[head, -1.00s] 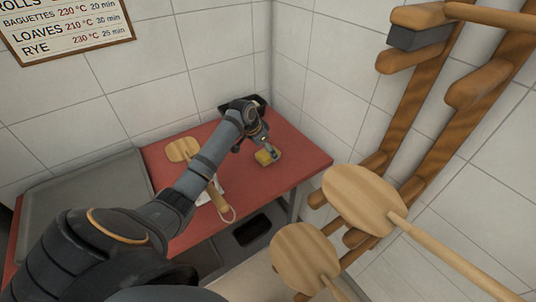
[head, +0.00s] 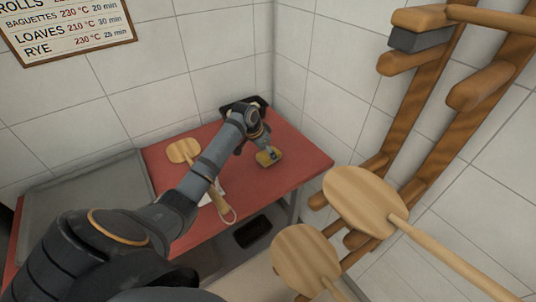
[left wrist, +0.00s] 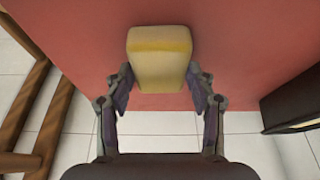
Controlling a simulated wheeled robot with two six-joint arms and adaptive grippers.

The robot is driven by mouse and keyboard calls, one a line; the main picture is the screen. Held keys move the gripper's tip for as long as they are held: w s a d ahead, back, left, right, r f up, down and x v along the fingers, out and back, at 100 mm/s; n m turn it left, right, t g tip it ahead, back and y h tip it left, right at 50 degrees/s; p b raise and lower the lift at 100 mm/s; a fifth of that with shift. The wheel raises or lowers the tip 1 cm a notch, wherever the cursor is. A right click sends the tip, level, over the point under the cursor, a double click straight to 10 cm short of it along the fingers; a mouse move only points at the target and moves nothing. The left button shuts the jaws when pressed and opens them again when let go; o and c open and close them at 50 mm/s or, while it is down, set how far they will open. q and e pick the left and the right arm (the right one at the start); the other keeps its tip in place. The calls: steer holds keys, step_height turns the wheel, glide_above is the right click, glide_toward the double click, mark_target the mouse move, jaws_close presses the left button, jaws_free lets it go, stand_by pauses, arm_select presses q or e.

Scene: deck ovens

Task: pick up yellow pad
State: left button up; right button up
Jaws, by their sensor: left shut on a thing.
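The yellow pad (head: 269,157) is a small block at the right part of the red table (head: 300,168). In the left wrist view the pad (left wrist: 160,60) sits between the fingertips, with a brighter yellow top band and a paler face. My left gripper (left wrist: 160,85) is shut on the pad, one finger on each side of it; in the head view my left gripper (head: 268,150) reaches down onto it from above. I cannot tell whether the pad touches the table. My right gripper is not in view.
A wooden peel (head: 184,150) and a white cloth lie on the table beside my arm. A dark tray (head: 243,104) is at the back corner. Wooden peels (head: 364,203) hang on a rack at the right.

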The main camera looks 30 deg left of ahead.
arm_select(q)
steer(key=shift+r, duration=0.4)
steer(key=s+r, duration=0.1)
steer(key=r, duration=0.1)
steer(key=s+d+r+b, duration=0.1)
steer(key=r, duration=0.2)
steer(key=s+r, duration=0.2)
steer(key=shift+d+r, duration=0.2)
steer(key=shift+d, duration=0.05)
steer(key=s+d+r+b, duration=0.2)
steer(key=s+d+r, duration=0.2)
steer(key=s, duration=0.5)
steer(key=shift+r, duration=0.3)
